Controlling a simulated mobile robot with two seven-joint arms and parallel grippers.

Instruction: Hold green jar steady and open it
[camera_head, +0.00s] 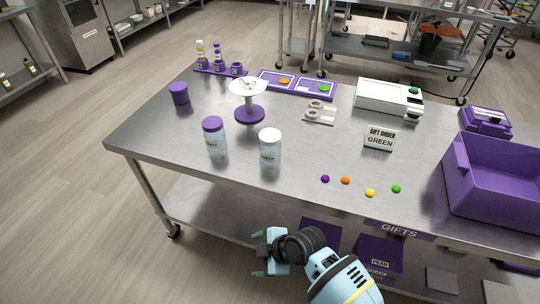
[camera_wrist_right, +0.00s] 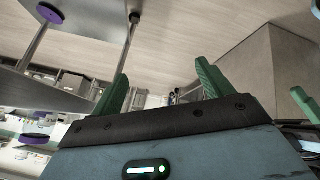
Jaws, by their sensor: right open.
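No jar with a green body or lid shows. A clear jar with a purple lid (camera_head: 214,137) and a clear jar with a white lid (camera_head: 270,148) stand upright near the table's front edge. Their labels are too small to read. My right gripper (camera_head: 257,254) is open and empty, in front of the table and apart from both jars. Its green fingers also show spread in the right wrist view (camera_wrist_right: 162,72), with nothing between them.
Bare tabletop lies left of the jars.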

